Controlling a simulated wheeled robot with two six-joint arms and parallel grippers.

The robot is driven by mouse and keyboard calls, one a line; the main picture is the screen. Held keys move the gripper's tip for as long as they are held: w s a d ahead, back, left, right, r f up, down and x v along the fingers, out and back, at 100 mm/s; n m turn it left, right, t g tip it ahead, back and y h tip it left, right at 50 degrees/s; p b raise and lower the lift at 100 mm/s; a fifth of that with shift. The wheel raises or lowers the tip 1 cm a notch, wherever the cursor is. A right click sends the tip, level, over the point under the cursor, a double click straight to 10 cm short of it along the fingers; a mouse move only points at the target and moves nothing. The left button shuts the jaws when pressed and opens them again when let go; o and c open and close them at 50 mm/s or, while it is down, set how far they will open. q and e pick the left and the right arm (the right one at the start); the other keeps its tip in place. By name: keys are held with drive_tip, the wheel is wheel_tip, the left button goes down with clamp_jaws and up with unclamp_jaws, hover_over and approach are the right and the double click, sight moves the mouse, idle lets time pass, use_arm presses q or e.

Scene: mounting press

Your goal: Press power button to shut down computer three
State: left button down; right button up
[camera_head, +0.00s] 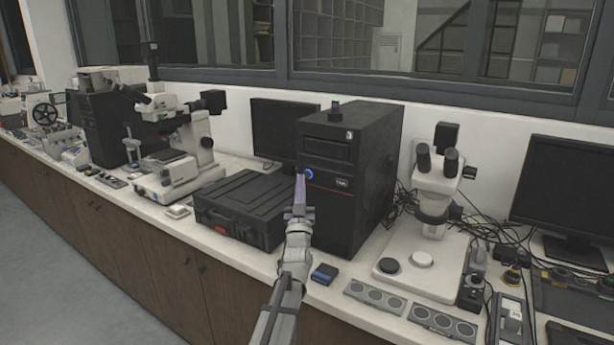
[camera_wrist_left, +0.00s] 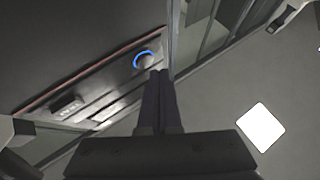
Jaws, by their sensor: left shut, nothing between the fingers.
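A black tower computer (camera_head: 354,165) stands upright on the counter in the middle of the head view. Its power button (camera_head: 309,173) glows blue on the front panel. My right gripper is out of view.
A black case (camera_head: 243,204) lies left of the computer. A white microscope (camera_head: 436,190) stands to the right, with cables behind it. A small blue box (camera_head: 324,273) lies by the counter's front edge. Another microscope (camera_head: 172,165) stands further left, and a monitor (camera_head: 565,190) at the right.

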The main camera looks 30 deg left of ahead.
use_arm(q)
drive_tip(key=shift+w, duration=0.15)
drive_tip(key=shift+w, duration=0.3)
drive_tip(key=shift+w, duration=0.35)
idle(0.6)
drive_tip(key=shift+s, duration=0.8)
drive_tip(key=s, duration=0.5)
drive_tip(key=shift+a, duration=0.2)
idle(0.3)
idle(0.7)
